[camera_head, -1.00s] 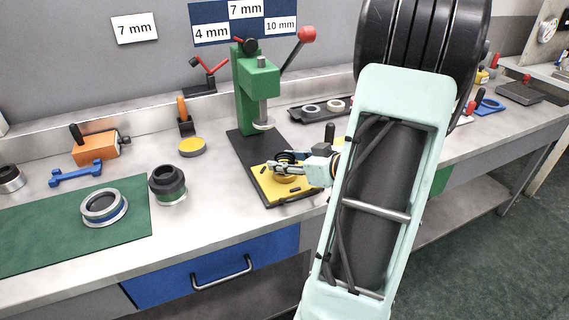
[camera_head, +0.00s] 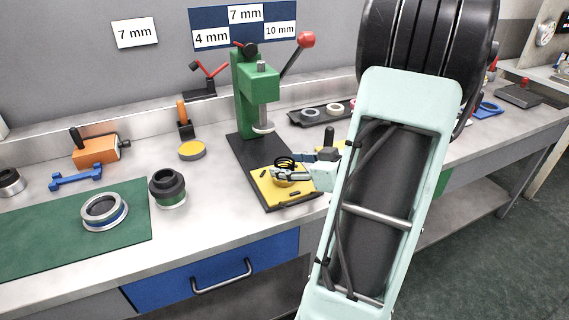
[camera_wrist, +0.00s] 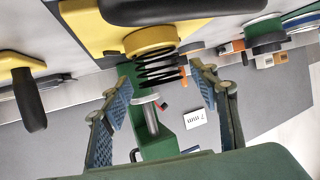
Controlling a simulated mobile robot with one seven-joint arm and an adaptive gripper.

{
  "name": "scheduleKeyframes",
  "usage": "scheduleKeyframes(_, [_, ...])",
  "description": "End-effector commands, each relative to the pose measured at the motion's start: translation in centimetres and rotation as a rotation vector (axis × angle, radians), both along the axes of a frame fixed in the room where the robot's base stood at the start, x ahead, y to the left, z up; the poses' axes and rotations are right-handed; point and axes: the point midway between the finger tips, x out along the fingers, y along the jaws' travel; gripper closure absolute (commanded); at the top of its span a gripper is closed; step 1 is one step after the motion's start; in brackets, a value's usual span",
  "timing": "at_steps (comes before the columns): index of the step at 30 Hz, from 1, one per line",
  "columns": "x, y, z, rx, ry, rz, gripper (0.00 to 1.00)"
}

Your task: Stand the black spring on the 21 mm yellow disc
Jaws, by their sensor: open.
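The black spring (camera_wrist: 158,70) is a coil in the wrist view, where the picture is upside down. Its far end meets the yellow disc (camera_wrist: 150,38), and it appears to stand on it. The disc sits at the yellow plate. My gripper (camera_wrist: 161,80) is open, with one finger on each side of the spring and visible gaps to it. In the head view the spring (camera_head: 286,160) shows as dark rings above the yellow plate (camera_head: 272,190), and my gripper (camera_head: 280,172) is beside it. The disc is partly hidden by my fingers there. Its size cannot be read.
The green press (camera_head: 252,92) with a red-knobbed lever stands behind the plate. A dark tray (camera_head: 322,113) with rings is at the back right. A ring (camera_head: 104,211) and a black-green part (camera_head: 168,188) stand at left. A grey-yellow disc (camera_head: 192,150) lies behind them.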

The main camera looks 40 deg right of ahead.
Motion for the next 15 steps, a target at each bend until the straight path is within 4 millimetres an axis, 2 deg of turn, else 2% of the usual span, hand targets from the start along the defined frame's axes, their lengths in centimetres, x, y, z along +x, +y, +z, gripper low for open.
scheduleKeyframes(1, [-1.0,-0.3,0.8,0.0,-0.001,-0.005,0.45])
scheduleKeyframes(9, [-6.3,-1.1,2.9,0.0,-0.001,-0.004,0.45])
scheduleKeyframes(15, [-8.5,-1.4,3.7,0.0,0.0,-0.002,0.45])
